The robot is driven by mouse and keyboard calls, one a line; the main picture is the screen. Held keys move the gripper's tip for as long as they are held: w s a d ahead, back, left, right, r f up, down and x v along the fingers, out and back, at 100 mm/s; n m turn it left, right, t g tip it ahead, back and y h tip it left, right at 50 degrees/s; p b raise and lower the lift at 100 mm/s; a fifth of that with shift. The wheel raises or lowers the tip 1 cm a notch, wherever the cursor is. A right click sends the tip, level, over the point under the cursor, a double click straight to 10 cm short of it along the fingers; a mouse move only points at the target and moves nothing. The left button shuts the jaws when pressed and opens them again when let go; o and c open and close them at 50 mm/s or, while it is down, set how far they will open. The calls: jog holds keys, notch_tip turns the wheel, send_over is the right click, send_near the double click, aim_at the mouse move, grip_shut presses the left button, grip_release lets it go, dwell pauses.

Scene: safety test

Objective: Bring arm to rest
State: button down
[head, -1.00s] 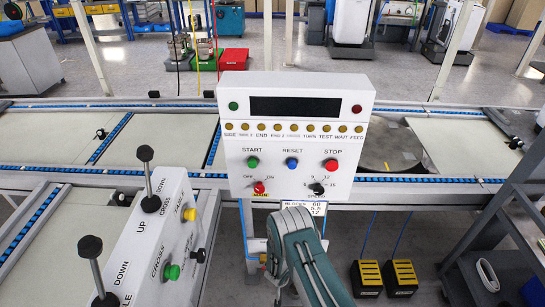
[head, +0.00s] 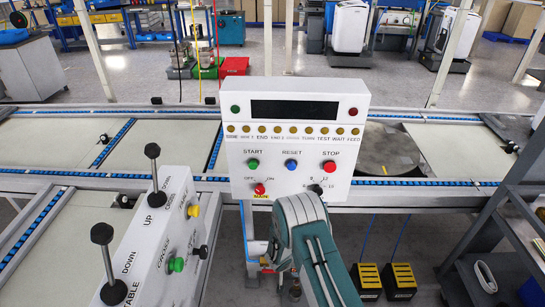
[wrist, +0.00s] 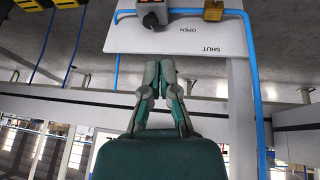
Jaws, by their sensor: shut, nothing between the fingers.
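My gripper (wrist: 160,72) is shut and empty in the wrist view, its grey and green fingers together. In the head view my green and grey arm rises at the bottom centre, in front of the lower edge of the white control box (head: 295,125). My fingers cannot be made out clearly in the head view.
A conveyor (head: 60,150) runs across behind the control box. A lever console (head: 165,240) stands at left, with black upright levers. Yellow and black pedals (head: 400,280) sit on the floor at right. The wrist view shows a grey knob (wrist: 154,18) and a brass padlock (wrist: 213,10).

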jog(key=w+d+r+t+h, duration=0.1)
jog(key=w+r, duration=0.1)
jog(key=r, duration=0.4)
jog(key=w+d+r, duration=0.2)
jog(key=r, duration=0.4)
jog(key=s+d+r+m+h, duration=0.1)
jog(key=s+d+r, duration=0.15)
jog(key=r, duration=0.65)
jog(key=s+d+r, duration=0.1)
jog(key=d+r, duration=0.2)
jog(key=r, duration=0.6)
jog(key=s+d+r+m+h, duration=0.1)
jog(key=s+d+r, duration=0.15)
jog(key=r, duration=0.65)
jog(key=s+d+r, duration=0.3)
jog(key=s+r, duration=0.9)
jog(key=s, duration=0.1)
jog(key=s+a+r+n+y, duration=0.1)
jog(key=s+y, duration=0.1)
jog(key=s, duration=0.6)
jog(key=s+a+r+n+y, duration=0.1)
jog(key=s+a+r+y, duration=0.1)
jog(key=s, duration=0.6)
jog(key=shift+a+n+y, duration=0.25)
jog(key=shift+n+y, duration=0.15)
jog(key=shift+r, duration=0.1)
